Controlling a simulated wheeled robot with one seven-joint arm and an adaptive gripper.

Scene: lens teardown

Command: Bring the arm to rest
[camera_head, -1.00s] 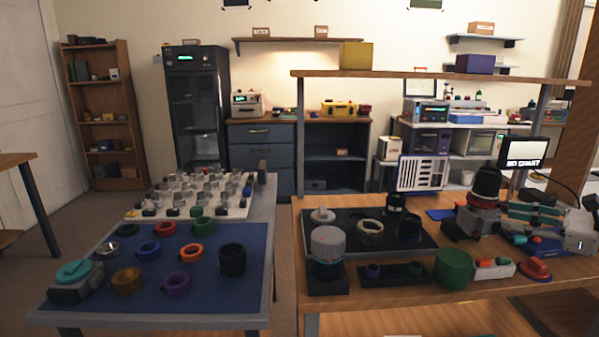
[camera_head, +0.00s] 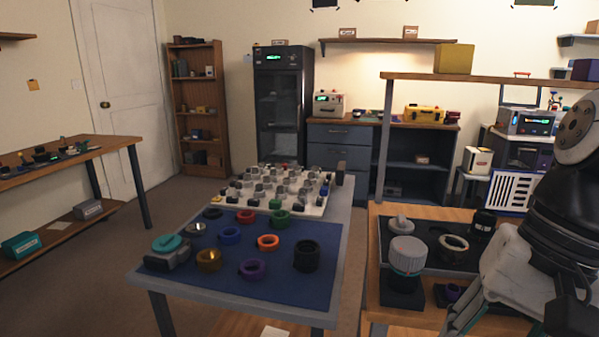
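My arm fills the right edge of the head view, with dark and pale links in front of the right-hand bench (camera_head: 373,247). The arm links hide much of the bench's right part. On the bench's visible part stand a grey ribbed cylinder (camera_head: 407,256) on a black base, a pale ring (camera_head: 453,244) and a black cylinder (camera_head: 483,223).
A grey table with a blue mat (camera_head: 208,287) holds several coloured rings and a teal-topped device (camera_head: 168,250). A white tray (camera_head: 312,208) of small parts stands behind. A wooden side table (camera_head: 110,146) is at left. Open floor (camera_head: 100,290) lies between them.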

